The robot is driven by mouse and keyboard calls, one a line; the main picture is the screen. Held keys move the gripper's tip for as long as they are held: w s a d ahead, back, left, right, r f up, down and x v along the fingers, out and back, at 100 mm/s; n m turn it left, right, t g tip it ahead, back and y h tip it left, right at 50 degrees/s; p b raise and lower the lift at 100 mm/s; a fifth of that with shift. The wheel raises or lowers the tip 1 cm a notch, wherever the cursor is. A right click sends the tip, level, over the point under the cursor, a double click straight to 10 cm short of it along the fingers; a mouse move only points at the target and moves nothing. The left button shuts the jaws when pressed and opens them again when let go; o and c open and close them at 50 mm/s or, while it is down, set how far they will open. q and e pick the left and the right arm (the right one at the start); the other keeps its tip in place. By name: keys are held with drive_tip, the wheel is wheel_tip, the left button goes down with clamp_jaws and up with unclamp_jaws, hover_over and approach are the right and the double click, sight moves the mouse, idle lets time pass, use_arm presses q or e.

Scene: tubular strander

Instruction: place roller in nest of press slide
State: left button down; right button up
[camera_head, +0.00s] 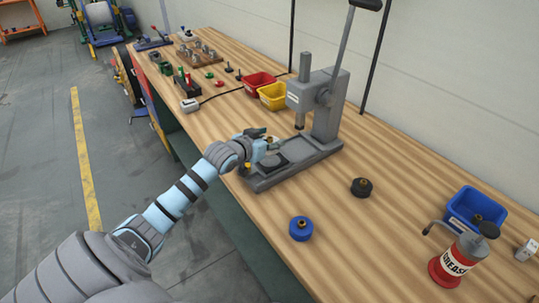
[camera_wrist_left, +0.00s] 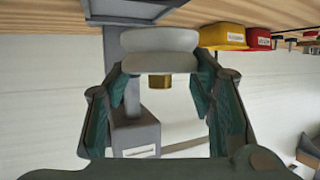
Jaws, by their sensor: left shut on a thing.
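The arbor press (camera_head: 325,105) stands on the bench, with its vertical slide (camera_head: 300,118) raised above its grey base (camera_head: 310,160). A dark round seat (camera_head: 275,160) shows on that base. My left gripper (camera_head: 262,148) is low over the base, close to the seat and left of the slide. In the left wrist view, my left gripper (camera_wrist_left: 160,78) is shut on a pale grey roller (camera_wrist_left: 160,50) with a brass hub (camera_wrist_left: 160,81). The press column is behind it. The fingers hide part of the roller's sides. I cannot tell whether the roller touches the nest. My right gripper is not in view.
A black knob-like part (camera_head: 361,187) and a blue one (camera_head: 300,228) lie in front of the press. A blue bin (camera_head: 475,210) and a red grease can (camera_head: 458,260) stand at the right. Red (camera_head: 258,84) and yellow (camera_head: 273,96) bins stand behind the press.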

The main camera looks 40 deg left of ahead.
sight(270, 152)
use_arm(q)
wheel_tip(270, 152, down, 4)
drive_tip(key=shift+d+b, duration=0.1)
drive_tip(key=shift+b, duration=0.4)
drive_tip(key=shift+f, duration=0.3)
drive_tip(key=c, duration=0.7)
unclamp_jaws()
drive_tip(key=shift+s, duration=0.1)
drive_tip(key=shift+r, duration=0.1)
